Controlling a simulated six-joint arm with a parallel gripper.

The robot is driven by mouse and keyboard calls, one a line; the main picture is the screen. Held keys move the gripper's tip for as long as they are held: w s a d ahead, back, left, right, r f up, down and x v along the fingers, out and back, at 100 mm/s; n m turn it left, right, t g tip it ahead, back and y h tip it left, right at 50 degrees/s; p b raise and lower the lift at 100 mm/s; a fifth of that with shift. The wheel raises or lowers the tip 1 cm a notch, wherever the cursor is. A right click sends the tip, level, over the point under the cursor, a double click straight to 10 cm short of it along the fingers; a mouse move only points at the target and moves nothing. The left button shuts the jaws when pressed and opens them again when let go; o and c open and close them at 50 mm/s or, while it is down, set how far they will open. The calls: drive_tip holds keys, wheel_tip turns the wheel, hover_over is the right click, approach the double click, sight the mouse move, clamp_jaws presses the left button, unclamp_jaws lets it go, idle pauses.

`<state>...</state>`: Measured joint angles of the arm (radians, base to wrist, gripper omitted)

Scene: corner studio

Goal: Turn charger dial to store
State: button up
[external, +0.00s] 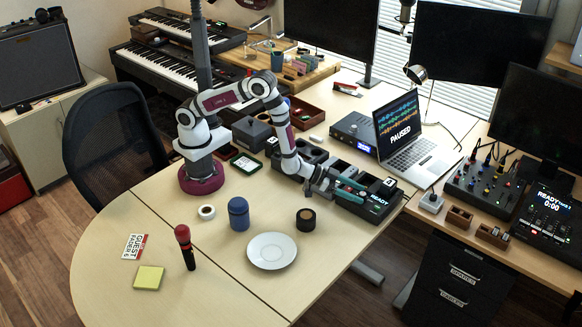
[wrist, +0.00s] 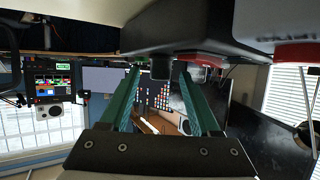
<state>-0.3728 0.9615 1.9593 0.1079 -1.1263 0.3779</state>
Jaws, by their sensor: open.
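The charger (external: 309,154) is a long black unit with several bays along the table's right edge. Its right end carries a lit READY panel (external: 378,208) and a white-marked square (external: 389,182). My gripper (external: 363,193) is at this right end, with its teal fingers apart. In the wrist view my gripper (wrist: 160,72) is open, and the dark charger body (wrist: 215,35) fills the top. A short dark stub (wrist: 161,68), possibly the dial, shows between the fingertips. I cannot tell whether the fingers touch it. The dial's pointer and setting cannot be read.
Behind the charger stand a blue-lit box (external: 352,133) and an open laptop (external: 411,150) showing PAUSED.

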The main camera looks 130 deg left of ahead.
drive_tip(key=shift+x, duration=1.35)
clamp_jaws()
